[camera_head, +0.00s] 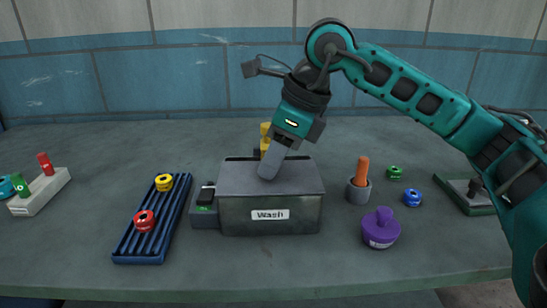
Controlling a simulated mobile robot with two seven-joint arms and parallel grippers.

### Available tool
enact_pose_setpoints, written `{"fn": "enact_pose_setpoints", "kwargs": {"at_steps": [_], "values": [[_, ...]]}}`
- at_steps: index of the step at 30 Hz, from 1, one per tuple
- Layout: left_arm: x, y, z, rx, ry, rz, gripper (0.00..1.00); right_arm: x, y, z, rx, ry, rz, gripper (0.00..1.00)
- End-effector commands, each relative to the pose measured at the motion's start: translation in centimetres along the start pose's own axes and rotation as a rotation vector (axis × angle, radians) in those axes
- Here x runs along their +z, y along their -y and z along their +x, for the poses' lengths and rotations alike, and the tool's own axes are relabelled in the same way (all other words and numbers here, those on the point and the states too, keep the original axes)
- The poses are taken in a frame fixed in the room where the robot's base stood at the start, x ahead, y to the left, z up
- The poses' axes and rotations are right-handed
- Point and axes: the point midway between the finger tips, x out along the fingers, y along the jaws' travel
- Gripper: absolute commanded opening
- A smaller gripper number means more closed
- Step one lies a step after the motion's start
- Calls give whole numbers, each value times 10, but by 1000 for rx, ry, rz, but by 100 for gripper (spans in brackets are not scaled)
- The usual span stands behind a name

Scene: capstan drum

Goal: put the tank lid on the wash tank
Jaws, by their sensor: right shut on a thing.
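The wash tank (270,218) is a dark grey metal box with a "Wash" label on its front, standing at the middle of the table. A flat grey tank lid (240,178) covers its top. I cannot tell whether the lid is fully seated or slightly above the rim. My right gripper (268,174) reaches down from above and is shut on the tank lid near its middle; the fingers hide the part they grip. My left gripper is not in view.
A small dark box (204,212) stands against the tank's left side. Left of it is a blue ribbed tray (140,240) with red and yellow rings. Right are a grey cup (358,193) with an orange handle and a purple knobbed object (380,230). A yellow object (265,135) stands behind.

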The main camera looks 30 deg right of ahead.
Motion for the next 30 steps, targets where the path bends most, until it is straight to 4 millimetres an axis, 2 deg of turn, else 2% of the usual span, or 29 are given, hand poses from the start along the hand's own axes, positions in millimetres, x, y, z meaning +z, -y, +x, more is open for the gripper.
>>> {"fn": "enact_pose_setpoints", "kwargs": {"at_steps": [4,5,12,19,23,26,30], "values": [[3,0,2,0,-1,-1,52,-2,0,4,0,1,0,0],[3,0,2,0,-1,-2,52,-1,0,3,0,0,0,28],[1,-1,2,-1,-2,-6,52,-1,0,3,0,0,0,51],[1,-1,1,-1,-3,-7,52,-1,0,2,0,0,0,52],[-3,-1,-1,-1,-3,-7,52,1,0,-5,-1,1,0,52],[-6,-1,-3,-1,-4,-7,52,2,1,-21,-2,2,1,52],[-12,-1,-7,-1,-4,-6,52,2,1,-52,-3,3,1,52]]}}
